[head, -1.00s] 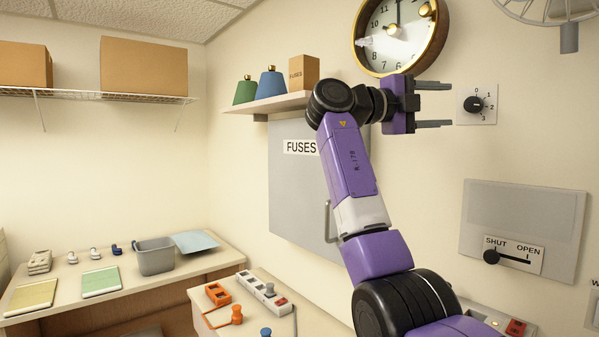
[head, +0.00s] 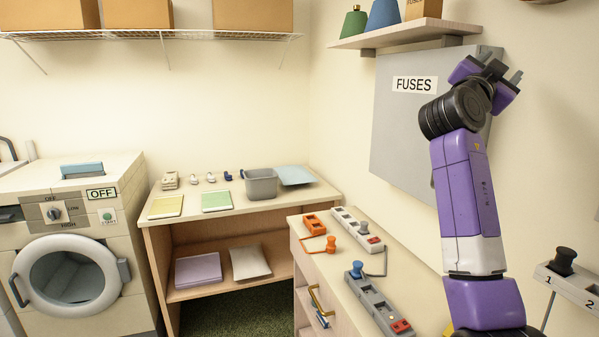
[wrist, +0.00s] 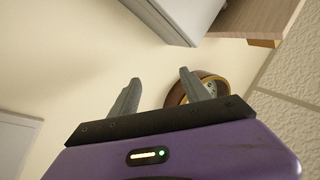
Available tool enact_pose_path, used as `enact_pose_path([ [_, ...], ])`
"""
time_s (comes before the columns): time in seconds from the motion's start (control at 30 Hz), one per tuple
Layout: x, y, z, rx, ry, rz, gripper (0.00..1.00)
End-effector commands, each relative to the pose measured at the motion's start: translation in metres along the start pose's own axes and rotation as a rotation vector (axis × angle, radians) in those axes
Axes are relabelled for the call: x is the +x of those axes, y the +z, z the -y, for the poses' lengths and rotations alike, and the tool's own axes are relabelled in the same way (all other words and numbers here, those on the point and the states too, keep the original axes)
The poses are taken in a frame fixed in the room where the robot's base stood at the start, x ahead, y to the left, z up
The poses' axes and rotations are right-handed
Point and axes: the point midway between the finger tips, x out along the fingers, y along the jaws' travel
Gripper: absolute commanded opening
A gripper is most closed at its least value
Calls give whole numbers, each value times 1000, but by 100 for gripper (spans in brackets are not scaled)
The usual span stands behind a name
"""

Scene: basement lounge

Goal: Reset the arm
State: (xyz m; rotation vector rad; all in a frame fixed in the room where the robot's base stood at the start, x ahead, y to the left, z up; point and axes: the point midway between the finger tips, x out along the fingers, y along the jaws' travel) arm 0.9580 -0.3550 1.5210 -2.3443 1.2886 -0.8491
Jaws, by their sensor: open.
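My purple arm rises at the right of the head view, in front of the grey fuse box (head: 405,140) labelled FUSES. My gripper (head: 506,70) is at the top of it, by the box's upper right edge, and it holds nothing. In the wrist view my gripper (wrist: 160,88) shows two grey fingers spread apart with nothing between them. A round wall clock (wrist: 178,96) lies behind one finger there.
A wall shelf (head: 400,35) with bottles is above the box. A low cabinet (head: 340,275) carries power strips and plugs. A counter (head: 160,222) with a grey bin (head: 261,187) and a washer (head: 70,270) stand to the left.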

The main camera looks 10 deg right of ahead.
Motion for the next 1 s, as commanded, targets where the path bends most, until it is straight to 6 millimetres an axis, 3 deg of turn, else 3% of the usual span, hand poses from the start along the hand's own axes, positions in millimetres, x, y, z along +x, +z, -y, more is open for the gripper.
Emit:
enact_pose_path([
  [0.03, -15, 30, -2, -45, -54, 35, 55],
  [0.2, -71, 107, -8, -176, -242, 118, 55],
  [0.4, -150, 178, -30, -282, -434, 183, 55],
  [0.5, -194, 203, -46, -317, -518, 206, 55],
  [0.73, -294, 239, -91, -368, -682, 245, 55],
  [1.0, -403, 244, -153, -388, -817, 285, 55],
])
